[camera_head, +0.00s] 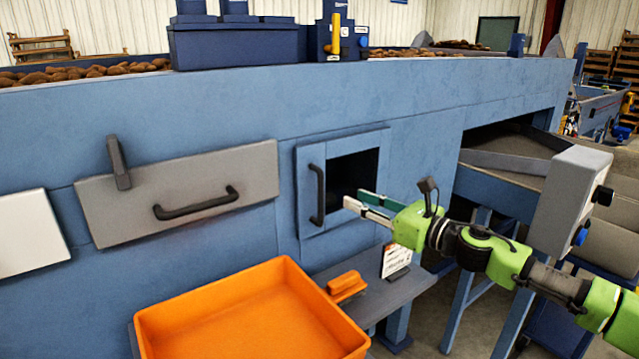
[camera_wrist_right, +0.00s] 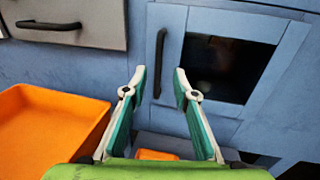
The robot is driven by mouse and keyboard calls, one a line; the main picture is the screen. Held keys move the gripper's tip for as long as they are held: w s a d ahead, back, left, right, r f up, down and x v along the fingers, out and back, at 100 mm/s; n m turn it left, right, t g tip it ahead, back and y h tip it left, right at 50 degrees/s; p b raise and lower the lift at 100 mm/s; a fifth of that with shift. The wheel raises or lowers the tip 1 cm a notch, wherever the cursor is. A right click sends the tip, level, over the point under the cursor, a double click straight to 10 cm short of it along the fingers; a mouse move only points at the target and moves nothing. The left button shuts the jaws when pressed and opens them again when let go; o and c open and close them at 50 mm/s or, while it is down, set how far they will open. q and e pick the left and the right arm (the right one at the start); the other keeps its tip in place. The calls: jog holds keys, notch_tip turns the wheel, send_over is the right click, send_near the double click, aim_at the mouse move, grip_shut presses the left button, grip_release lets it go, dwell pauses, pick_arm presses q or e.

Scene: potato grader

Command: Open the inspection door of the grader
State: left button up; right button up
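The inspection door (camera_head: 345,146) is a blue panel with a dark window, set in the grader's blue side wall (camera_head: 425,150). It looks shut. Its black upright handle (camera_head: 317,194) is on the left side. My right gripper (camera_head: 359,204) is in front of the door, its fingers pointing left, right of the handle in the head view. In the right wrist view its two fingertips (camera_wrist_right: 160,78) are apart with nothing between them. The handle (camera_wrist_right: 159,63) shows beyond the gap, and the door (camera_wrist_right: 180,45) fills the upper right. My left gripper is not in view.
A grey panel (camera_head: 245,168) with a black handle is left of the door. An orange tray (camera_head: 250,275) is below, with a small orange object (camera_head: 346,285) and a sign (camera_head: 396,260) on the ledge. A grey control box (camera_head: 570,200) stands right, near my right arm.

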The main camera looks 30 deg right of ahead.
aim_at(323, 186)
jog(key=p+x, duration=0.3)
jog(key=x, duration=0.2)
jog(key=p+x, duration=0.3)
jog(key=x, duration=0.3)
jog(key=shift+r, duration=0.2)
jog(key=shift+w+a+f+p, duration=0.15)
jog(key=shift+w+a+p, duration=0.15)
jog(key=shift+w+p, duration=0.25)
grip_shut()
